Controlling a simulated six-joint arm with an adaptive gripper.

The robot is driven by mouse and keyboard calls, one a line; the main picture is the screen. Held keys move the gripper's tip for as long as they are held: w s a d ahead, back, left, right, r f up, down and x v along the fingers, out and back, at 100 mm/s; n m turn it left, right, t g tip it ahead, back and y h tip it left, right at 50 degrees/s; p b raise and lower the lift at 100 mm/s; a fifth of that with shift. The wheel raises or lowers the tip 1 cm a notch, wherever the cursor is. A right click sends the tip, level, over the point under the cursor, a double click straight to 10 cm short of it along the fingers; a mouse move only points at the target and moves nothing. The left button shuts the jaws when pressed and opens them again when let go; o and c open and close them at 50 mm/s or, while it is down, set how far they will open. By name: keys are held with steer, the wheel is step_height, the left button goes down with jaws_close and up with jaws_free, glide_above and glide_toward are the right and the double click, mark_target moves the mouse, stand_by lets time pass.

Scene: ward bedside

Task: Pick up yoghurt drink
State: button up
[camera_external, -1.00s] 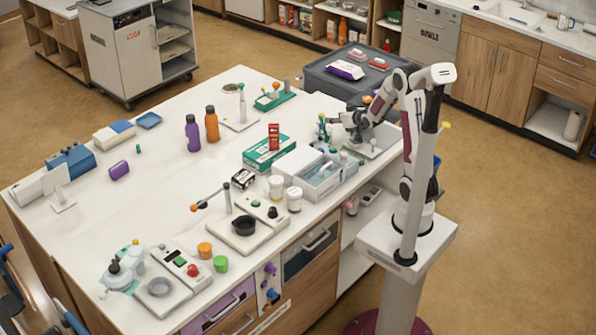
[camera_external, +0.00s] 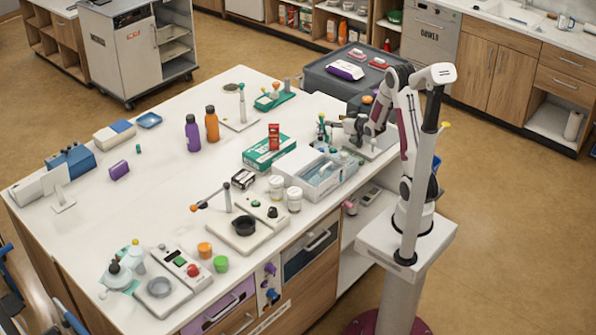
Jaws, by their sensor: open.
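I cannot single out the yoghurt drink with certainty. A purple bottle (camera_external: 193,134) and an orange bottle (camera_external: 212,125) with dark caps stand upright, side by side, towards the back middle of the white counter. My gripper (camera_external: 348,127) is low over the counter's right end, beside a cluster of small items (camera_external: 323,130). It is open. The space between its fingers is too small to make out, and its own links partly hide what lies there. My gripper is well to the right of both bottles.
A white tray box (camera_external: 318,178), a green and white carton (camera_external: 268,152) with a red box (camera_external: 274,136) on it, and white jars (camera_external: 277,187) stand near my gripper. A grey cart (camera_external: 335,82) is behind. The counter's (camera_external: 130,205) middle left is largely clear.

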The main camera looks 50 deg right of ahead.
steer(key=shift+w, duration=0.1)
steer(key=x, duration=0.6)
steer(key=shift+w, duration=0.25)
steer(key=shift+w+d+f, duration=0.1)
steer(key=shift+d, duration=0.05)
steer(key=shift+r+x, duration=0.2)
steer(key=shift+x, duration=2.4)
steer(key=shift+r, duration=0.1)
steer(key=c, duration=1.2)
